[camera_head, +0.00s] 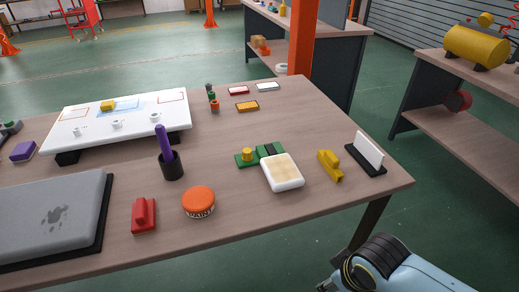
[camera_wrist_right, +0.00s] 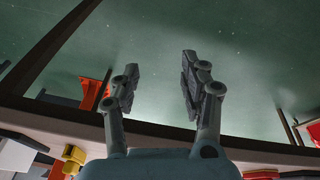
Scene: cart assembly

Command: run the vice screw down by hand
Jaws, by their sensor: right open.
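No vice screw can be made out for certain. A green block with a yellow knob (camera_head: 247,156) sits mid-table at the right, behind a white pad with a beige top (camera_head: 283,172). A yellow stepped piece (camera_head: 330,165) stands to the right of it, and a red stepped block (camera_head: 143,214) stands near the front edge. My right arm shows at the bottom right of the head view, off the table's edge. In the right wrist view my right gripper (camera_wrist_right: 160,84) is open and empty, with floor behind its fingers. My left gripper is not in view.
On the table (camera_head: 230,240) are an orange round tin (camera_head: 199,200), a dark cup with a purple stick (camera_head: 172,166), a grey slab (camera_head: 50,217), a white raised board (camera_head: 120,135) and a white upright card (camera_head: 367,151). An orange post (camera_head: 301,42) stands behind. The front right corner is bare.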

